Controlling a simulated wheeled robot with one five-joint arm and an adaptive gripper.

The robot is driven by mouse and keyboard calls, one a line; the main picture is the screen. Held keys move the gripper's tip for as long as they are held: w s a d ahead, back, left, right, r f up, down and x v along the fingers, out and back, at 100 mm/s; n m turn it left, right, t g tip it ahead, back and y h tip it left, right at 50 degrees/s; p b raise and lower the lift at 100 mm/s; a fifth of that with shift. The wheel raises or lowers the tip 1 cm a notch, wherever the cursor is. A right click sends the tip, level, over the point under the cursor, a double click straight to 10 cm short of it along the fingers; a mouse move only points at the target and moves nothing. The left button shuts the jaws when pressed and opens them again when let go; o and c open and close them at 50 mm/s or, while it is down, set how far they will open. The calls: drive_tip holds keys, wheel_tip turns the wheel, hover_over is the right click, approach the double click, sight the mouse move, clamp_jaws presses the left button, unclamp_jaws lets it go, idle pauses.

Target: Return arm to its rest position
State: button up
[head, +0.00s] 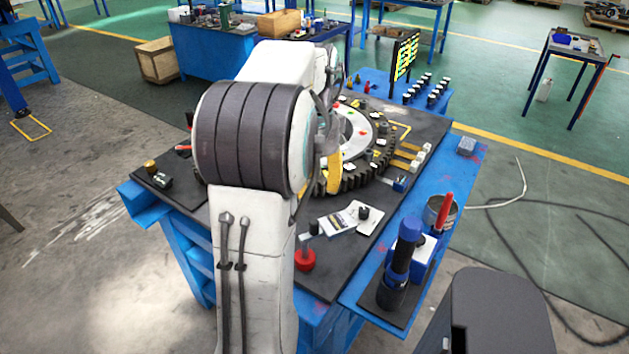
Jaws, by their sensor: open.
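My white arm (255,265) rises from the bottom of the head view, with a large dark ribbed joint in front of the workbench. Its upper link folds over behind that joint, toward the bench. My gripper cannot be made out; the arm hides that area. Behind the arm, a large dark toothed ring (352,182) with a pale inner disc lies on the bench and is partly covered by the arm.
The blue workbench (459,178) has a dark top. A red-based stand (305,260), a blue-and-black cylindrical tool (403,250) and a can (440,212) stand near its right front. A lit display (404,56) stands behind. A cable (515,215) lies on the floor at right.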

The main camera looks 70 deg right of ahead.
idle(0.8)
drive_tip(key=w+a+f+n, duration=0.1)
drive_tip(key=a+f+n, duration=0.45)
drive_tip(key=n, duration=0.75)
drive_tip(key=w+a+r+n+t, duration=0.1)
drive_tip(key=w+a+n, duration=0.3)
drive_tip(key=a, duration=0.6)
drive_tip(key=w+a+r+n+t, duration=0.1)
drive_tip(key=w+a+n, duration=0.3)
drive_tip(key=a+n, duration=0.3)
drive_tip(key=w+a+r+n+t, duration=0.1)
drive_tip(key=w+a+n, duration=0.3)
drive_tip(key=a, duration=1)
drive_tip(key=shift+w+a+n+t, duration=0.25)
drive_tip(key=shift+w+n+t, duration=0.25)
drive_tip(key=shift+n, duration=0.5)
drive_tip(key=shift+s, duration=0.1)
